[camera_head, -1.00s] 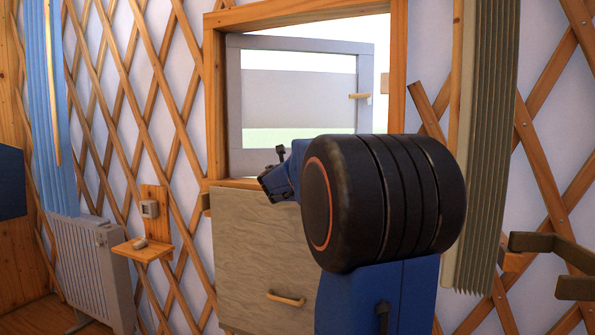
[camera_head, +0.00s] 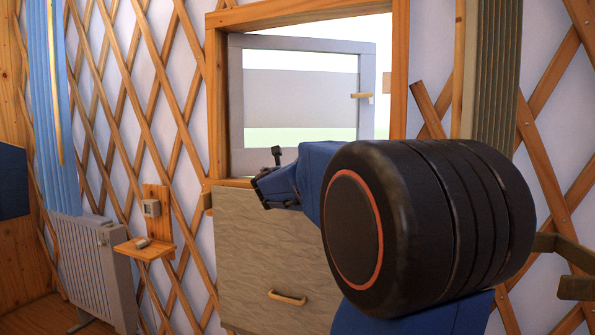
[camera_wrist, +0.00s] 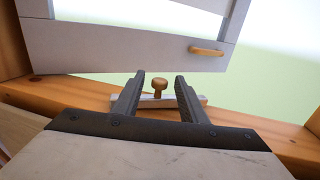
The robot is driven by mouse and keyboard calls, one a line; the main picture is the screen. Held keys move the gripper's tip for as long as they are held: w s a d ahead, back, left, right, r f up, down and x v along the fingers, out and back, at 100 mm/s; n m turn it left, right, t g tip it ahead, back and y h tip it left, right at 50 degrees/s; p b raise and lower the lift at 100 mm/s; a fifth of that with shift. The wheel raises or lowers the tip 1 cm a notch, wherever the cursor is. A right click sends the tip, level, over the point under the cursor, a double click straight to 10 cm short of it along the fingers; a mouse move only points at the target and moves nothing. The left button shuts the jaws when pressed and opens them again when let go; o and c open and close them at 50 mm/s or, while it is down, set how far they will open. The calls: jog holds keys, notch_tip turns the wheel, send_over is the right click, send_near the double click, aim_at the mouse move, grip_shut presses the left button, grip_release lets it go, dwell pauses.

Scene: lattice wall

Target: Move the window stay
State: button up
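The window stay (camera_wrist: 202,100) is a pale bar with a round wooden knob (camera_wrist: 158,84), lying along the wooden sill in the wrist view. My gripper (camera_wrist: 160,78) is open, its two dark fingers reaching toward the sill, with the knob showing between them. I cannot tell whether the fingers are level with the knob or above it; no contact shows. In the head view my gripper (camera_head: 262,188) is at the lower left of the window opening, and I cannot make out the stay there. The grey window sash (camera_head: 300,86) stands swung outward.
The sash has a small wooden handle (camera_head: 362,96). The wooden window frame (camera_head: 217,100) surrounds the opening. Below is a panel (camera_head: 245,250) with a handle (camera_head: 288,298). A small shelf (camera_head: 145,249) and a radiator (camera_head: 95,262) stand left. A curtain (camera_head: 491,70) hangs right.

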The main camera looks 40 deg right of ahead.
jog(key=v, duration=1.1)
jog(key=shift+a, duration=0.25)
jog(key=shift+s, duration=0.1)
jog(key=shift+c, duration=0.6)
